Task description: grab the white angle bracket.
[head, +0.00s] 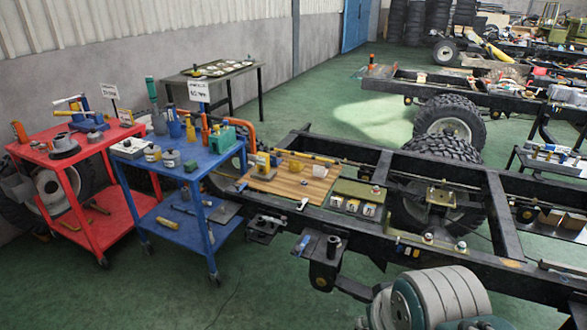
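A small white piece (303,203) lies near the front edge of the wooden board (297,186) on the chassis frame. It may be the white angle bracket, but it is too small here to tell its shape for sure. A pale cup-like thing (320,170) stands at the right of the board, and a yellow item (294,166) is beside it. My gripper is not in view, so its state and distance to the white piece do not show.
The black chassis frame (500,262) with large tyres (450,121) crosses the middle and right. A blue cart (215,163) and a red cart (90,148), loaded with tools, stand at left. A dark table (258,68) is behind. Green floor is open at front left and back centre.

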